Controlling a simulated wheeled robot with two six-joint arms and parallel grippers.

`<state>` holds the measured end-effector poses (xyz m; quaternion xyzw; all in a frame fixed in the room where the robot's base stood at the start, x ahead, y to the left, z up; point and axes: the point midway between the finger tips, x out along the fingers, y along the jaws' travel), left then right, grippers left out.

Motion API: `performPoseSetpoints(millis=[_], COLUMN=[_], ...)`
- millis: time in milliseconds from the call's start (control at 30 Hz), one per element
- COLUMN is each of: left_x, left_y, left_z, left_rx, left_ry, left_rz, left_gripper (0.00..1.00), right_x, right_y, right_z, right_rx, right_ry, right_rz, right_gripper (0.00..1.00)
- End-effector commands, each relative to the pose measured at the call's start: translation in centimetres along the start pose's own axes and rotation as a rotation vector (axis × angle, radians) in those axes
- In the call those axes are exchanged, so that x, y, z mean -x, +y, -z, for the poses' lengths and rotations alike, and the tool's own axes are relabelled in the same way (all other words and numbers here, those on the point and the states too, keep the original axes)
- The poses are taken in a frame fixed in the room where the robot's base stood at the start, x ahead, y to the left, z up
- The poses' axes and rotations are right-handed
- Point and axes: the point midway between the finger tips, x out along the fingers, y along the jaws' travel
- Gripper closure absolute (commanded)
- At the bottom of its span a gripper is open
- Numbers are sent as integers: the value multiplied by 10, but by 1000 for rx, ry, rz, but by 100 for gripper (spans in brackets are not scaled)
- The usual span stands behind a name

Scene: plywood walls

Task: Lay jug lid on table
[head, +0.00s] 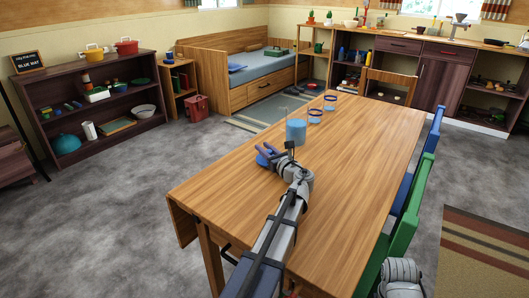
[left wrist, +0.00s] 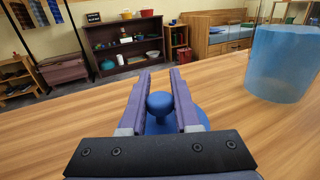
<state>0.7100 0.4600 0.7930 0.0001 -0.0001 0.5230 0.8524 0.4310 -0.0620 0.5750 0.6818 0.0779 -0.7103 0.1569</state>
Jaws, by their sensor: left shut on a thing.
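The blue jug lid has a round knob (left wrist: 160,104) that sits between the purple fingers of my left gripper (left wrist: 160,78), with the lid's disc (left wrist: 202,117) partly hidden below them. In the head view my left gripper (head: 267,153) is shut on the lid, low over the wooden table (head: 340,150). I cannot tell whether the lid touches the tabletop. A clear jug with blue contents (head: 296,131) stands upright just beyond the gripper; it also shows at the right of the left wrist view (left wrist: 287,65). My right gripper is not in view.
The tabletop to the right and near side is clear. Green (head: 408,225) and blue (head: 433,140) chairs line the right edge. A dark shelf (head: 90,105) stands at the far left.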

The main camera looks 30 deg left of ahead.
Motion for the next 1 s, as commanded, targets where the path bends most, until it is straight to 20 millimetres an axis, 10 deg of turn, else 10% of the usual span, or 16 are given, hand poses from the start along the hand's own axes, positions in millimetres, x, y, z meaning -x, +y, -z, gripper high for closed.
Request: performPoseSetpoints(millis=[200, 233, 467, 800, 1000], left_x=[0, 0, 0, 0, 34], left_y=[0, 0, 0, 0, 1], left_z=[4, 3, 2, -2, -1], left_rx=[0, 0, 0, 0, 0], left_ry=[0, 0, 0, 0, 0], left_rz=[0, 0, 0, 0, 3], left_gripper=[100, 67, 42, 40, 40], right_x=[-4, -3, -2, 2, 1], right_y=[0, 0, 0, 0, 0], right_z=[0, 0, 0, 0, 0], right_rx=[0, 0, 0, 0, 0], right_ry=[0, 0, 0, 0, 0], right_rz=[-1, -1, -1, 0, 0], right_gripper=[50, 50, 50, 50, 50])
